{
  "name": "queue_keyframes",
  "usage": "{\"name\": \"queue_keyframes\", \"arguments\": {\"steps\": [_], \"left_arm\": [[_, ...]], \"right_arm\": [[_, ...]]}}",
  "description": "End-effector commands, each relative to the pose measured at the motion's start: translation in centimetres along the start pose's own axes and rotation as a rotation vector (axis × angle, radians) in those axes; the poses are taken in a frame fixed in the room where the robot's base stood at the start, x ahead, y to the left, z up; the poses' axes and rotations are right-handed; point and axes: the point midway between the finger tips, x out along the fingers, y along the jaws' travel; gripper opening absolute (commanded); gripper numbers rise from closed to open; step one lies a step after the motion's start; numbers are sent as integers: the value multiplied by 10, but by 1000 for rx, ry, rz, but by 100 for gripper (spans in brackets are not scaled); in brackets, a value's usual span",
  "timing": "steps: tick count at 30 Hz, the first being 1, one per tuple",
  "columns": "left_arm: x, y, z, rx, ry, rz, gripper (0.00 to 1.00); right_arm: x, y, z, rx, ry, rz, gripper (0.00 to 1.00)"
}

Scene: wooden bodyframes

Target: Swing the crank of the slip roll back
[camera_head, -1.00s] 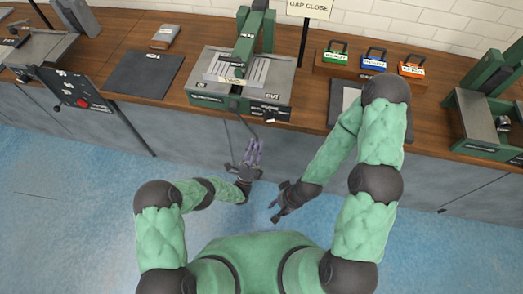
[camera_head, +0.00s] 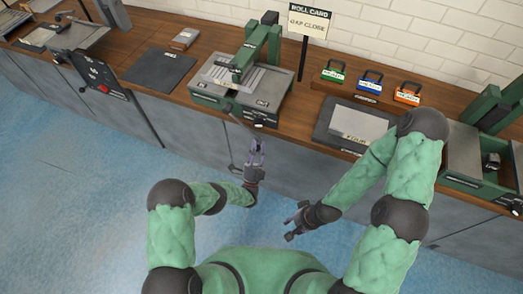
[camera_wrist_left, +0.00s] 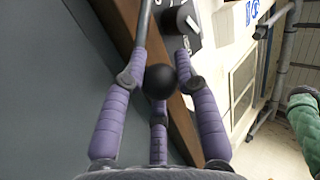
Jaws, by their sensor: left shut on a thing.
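The slip roll appears to be the green and grey machine (camera_head: 270,103) at the bench's front edge, left of the sign. Its crank is a dark rod (camera_wrist_left: 144,25) with a round black knob (camera_wrist_left: 160,82). My left gripper (camera_head: 257,147) is just in front of the bench, below the machine. In the left wrist view its purple fingers (camera_wrist_left: 160,85) are closed around the knob, with the rod running up past them. In the head view the crank is thin and partly hidden by the fingers. My right gripper (camera_head: 291,228) hangs away from the bench, holding nothing visible; its finger opening is unclear.
A sign reading "GAP CLOSE" (camera_head: 308,24) stands behind the machine. Green, blue (camera_head: 370,82) and orange labelled items stand in a row to its right. A dark tray (camera_head: 325,130) lies at the front edge. Another green machine (camera_head: 470,180) is at right. Blue floor is clear.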

Motion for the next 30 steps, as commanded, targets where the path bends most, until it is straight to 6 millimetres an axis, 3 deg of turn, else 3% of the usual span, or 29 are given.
{"name": "queue_keyframes", "arguments": {"steps": [17, 18, 21, 30], "left_arm": [[6, -3, 5, -13, -10, -7, 0], [6, -3, 5, -13, -10, -8, 33], [6, -3, 5, -13, -10, -7, 55], [4, -2, 5, -13, -12, -2, 55]], "right_arm": [[-2, -1, 0, 0, 0, 0, 40], [-2, -1, 0, 0, 0, 0, 40], [-2, -1, 0, 0, 0, 0, 40], [-1, 0, 0, 0, 0, 0, 40]]}}
